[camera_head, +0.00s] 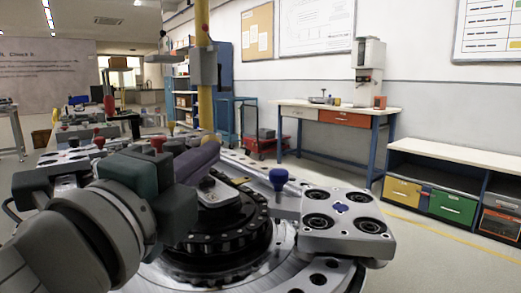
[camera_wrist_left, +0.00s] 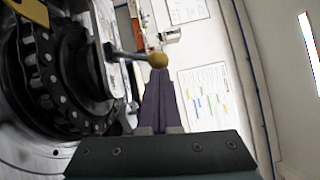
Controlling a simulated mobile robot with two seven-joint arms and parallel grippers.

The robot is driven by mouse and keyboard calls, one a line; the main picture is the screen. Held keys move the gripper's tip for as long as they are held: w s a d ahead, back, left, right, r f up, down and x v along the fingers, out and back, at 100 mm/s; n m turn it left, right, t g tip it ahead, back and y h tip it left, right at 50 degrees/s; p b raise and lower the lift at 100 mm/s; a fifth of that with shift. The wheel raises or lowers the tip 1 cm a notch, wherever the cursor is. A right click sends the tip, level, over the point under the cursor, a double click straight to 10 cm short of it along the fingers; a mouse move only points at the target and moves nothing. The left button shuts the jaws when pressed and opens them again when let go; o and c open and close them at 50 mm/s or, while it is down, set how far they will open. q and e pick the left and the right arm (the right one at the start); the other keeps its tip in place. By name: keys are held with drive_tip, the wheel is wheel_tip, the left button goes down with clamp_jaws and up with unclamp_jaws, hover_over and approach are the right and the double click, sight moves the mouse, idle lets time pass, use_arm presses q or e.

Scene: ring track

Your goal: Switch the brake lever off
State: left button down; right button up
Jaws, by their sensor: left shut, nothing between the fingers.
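The brake lever looks to be the dark rod with an olive-yellow ball knob (camera_wrist_left: 158,60) in the left wrist view. Its rod runs left from the knob to the machine. My right gripper is out of view.
A yellow post (camera_head: 205,95) rises behind my left gripper. A workbench (camera_head: 338,109) and drawer cabinet (camera_head: 450,165) stand along the wall.

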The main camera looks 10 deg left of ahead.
use_arm(q)
drive_tip(key=w+a+r+n+g+p, duration=0.1)
drive_tip(key=n+p, duration=0.1)
drive_tip(key=p, duration=0.4)
drive_tip(key=w+a+r+n+g+p, duration=0.1)
drive_tip(key=a+n+g+p, duration=0.1)
drive_tip(key=p, duration=0.4)
drive_tip(key=w+a+r+n+g+p, duration=0.1)
drive_tip(key=n+g+p, duration=0.1)
drive_tip(key=p, duration=0.4)
drive_tip(key=shift+w+a+n+h, duration=0.25)
drive_tip(key=shift+n+h, duration=0.05)
drive_tip(key=shift+h, duration=0.1)
drive_tip(key=shift+w+a+f, duration=0.15)
drive_tip(key=shift+w+a, duration=0.05)
drive_tip(key=shift+a, duration=0.05)
drive_tip(key=shift+p, duration=0.3)
